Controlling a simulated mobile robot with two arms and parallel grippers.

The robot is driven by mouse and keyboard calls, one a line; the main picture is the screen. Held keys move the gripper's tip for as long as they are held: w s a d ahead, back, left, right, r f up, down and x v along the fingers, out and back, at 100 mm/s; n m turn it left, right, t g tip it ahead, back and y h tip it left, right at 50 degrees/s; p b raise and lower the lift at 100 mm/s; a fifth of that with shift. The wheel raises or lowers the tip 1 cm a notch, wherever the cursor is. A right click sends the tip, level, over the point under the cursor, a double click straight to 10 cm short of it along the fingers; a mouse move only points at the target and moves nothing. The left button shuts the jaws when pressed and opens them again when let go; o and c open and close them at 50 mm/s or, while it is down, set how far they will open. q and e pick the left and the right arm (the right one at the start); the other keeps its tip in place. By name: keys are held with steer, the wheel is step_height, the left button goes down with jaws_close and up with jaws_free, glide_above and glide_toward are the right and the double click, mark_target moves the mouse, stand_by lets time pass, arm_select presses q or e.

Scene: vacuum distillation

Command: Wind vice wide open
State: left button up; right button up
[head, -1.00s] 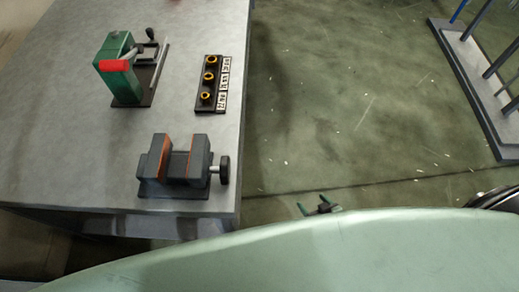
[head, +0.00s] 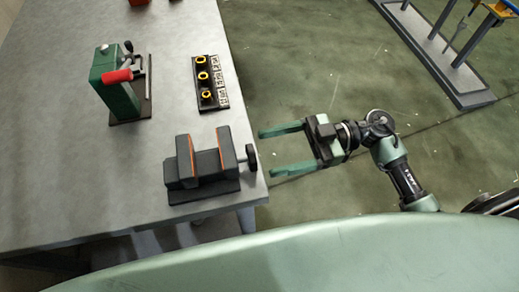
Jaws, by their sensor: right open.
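The dark grey vice (head: 182,168) with orange-lined jaws stands at the right front corner of the grey table. A gap shows between its two jaws. Its black knob (head: 251,157) on a short screw sticks out to the right by the table edge. My right gripper (head: 267,152) is open and empty, with green fingers pointing left toward the knob. In the picture its fingertips lie just right of the knob, one above and one below its level. Whether they touch it is hard to tell, but a small gap seems to show. My left gripper is not in view.
On the table (head: 50,150) stand a green device with a red handle (head: 117,76) and a black rack (head: 205,85) with several yellow-ringed holes. Right of the table is open floor. A grey stand (head: 450,70) with posts is at the upper right.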

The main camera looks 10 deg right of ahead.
mark_target(259, 164)
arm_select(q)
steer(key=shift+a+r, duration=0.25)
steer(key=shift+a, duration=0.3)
arm_select(e)
steer(key=shift+a, duration=2.05)
steer(key=c, duration=1.3)
arm_select(q)
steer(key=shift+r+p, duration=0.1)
steer(key=shift+p, duration=0.2)
arm_select(e)
steer(key=shift+n, duration=0.4)
steer(key=shift+s+n, duration=0.1)
steer(key=shift+n, duration=0.8)
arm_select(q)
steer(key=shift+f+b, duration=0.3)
arm_select(e)
steer(key=shift+n, duration=2.1)
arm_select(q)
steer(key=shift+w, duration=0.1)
